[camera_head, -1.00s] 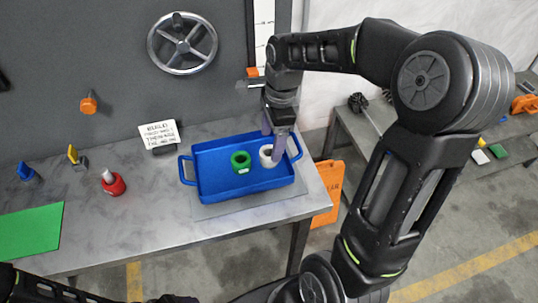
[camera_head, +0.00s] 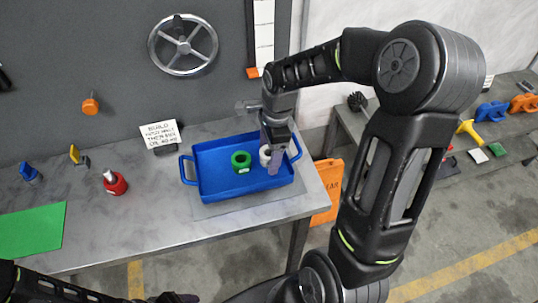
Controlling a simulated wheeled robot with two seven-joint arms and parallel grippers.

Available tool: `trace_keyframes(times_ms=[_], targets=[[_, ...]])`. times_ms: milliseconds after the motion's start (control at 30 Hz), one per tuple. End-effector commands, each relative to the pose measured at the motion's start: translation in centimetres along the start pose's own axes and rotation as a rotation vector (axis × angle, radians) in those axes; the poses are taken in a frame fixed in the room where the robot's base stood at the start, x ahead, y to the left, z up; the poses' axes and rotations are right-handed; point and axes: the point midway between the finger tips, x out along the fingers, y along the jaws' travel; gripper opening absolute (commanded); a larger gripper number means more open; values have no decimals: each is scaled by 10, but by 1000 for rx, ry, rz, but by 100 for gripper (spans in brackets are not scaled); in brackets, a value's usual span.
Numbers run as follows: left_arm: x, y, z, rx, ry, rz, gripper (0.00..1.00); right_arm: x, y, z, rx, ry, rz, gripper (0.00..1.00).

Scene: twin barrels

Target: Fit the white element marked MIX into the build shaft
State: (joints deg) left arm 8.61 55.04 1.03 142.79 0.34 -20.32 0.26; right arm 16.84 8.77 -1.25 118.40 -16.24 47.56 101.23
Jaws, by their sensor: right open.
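The white ring-shaped element (camera_head: 264,155) stands in the blue tray (camera_head: 217,191), right of a green ring-shaped element (camera_head: 240,162). Its marking is too small to read, and my right gripper hides part of it.
A green mat (camera_head: 32,231), a blue-handled item (camera_head: 29,172) and a yellow-handled item (camera_head: 76,156) are at the left. A second bench (camera_head: 420,140) is at the right.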

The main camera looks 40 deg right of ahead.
Motion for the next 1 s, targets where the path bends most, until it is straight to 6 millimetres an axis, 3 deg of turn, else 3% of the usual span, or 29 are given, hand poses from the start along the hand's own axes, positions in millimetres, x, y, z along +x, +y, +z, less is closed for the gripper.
trace_keyframes(times_ms=[167, 1000], targets=[[0, 0, 0, 0, 0, 0, 72, 0, 0, 0, 0, 0, 0, 71], [0, 0, 0, 0, 0, 0, 72, 0, 0, 0, 0, 0, 0, 2]])
